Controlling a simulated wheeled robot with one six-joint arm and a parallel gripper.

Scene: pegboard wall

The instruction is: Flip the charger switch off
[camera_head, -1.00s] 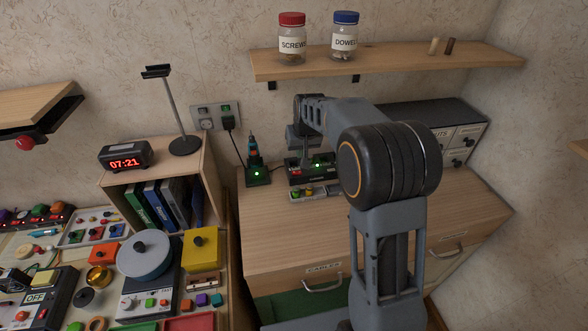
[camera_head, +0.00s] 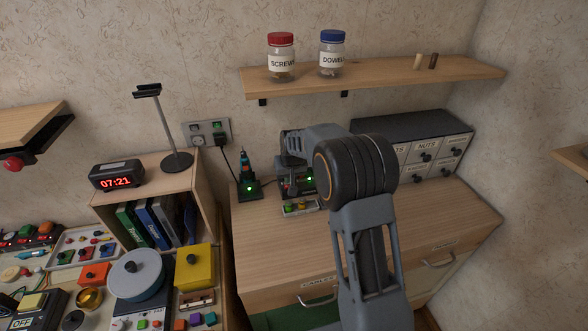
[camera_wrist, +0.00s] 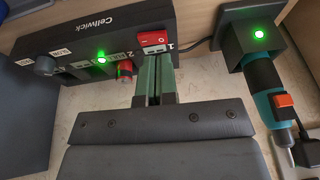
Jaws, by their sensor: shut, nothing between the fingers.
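The charger (camera_head: 309,184) is a dark box on the wooden cabinet, partly hidden by my arm in the head view. In the wrist view the charger (camera_wrist: 100,38) is marked "Cellwick" and has a lit green lamp (camera_wrist: 101,58). A red rocker switch (camera_wrist: 153,37) sits on it by a "1" label. A second red control (camera_wrist: 124,70), by a "2" label, is left of my fingers. My gripper (camera_wrist: 153,60) is shut and empty, its green fingertips at the near edge of the rocker switch. I cannot tell whether they touch it.
A teal-handled tool (camera_wrist: 265,80) in a stand with a green lamp is beside the charger, close to my fingers. A wall socket (camera_head: 206,134) with a cord is behind. A shelf with jars (camera_head: 400,74) overhangs the cabinet.

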